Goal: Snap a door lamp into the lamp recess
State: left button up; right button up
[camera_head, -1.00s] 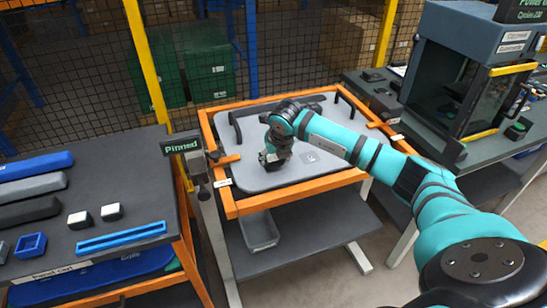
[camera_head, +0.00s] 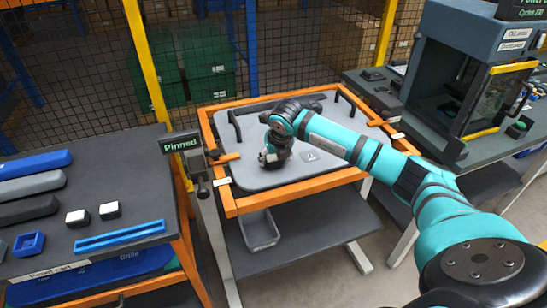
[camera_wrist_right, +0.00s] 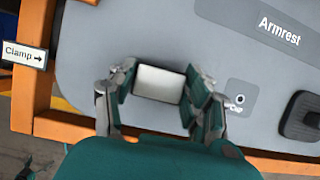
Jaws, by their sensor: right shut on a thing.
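My right gripper (camera_wrist_right: 160,95) is shut on a small white-topped door lamp (camera_wrist_right: 159,83), with a finger on each side of it. In the head view my right gripper (camera_head: 270,160) is low over the grey door panel (camera_head: 245,178), near its left front part. The lamp there is mostly hidden by the gripper. Whether the lamp touches the panel, and where the lamp recess is, I cannot tell; it may be covered. A small square marked patch (camera_wrist_right: 238,98) lies on the panel to the right of the lamp. My left gripper is not in view.
An orange frame (camera_head: 290,195) with clamps surrounds the panel. Two more white-topped lamps (camera_head: 109,210) stand on the dark cart (camera_head: 130,185) at left, with blue and grey strips. A "Pinned" sign (camera_head: 181,143) stands at the frame's left. A glass-fronted machine (camera_head: 465,80) stands at right.

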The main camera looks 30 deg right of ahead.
jog(key=shift+f+b, duration=0.4)
jog(key=shift+f, duration=0.1)
dwell(0.6)
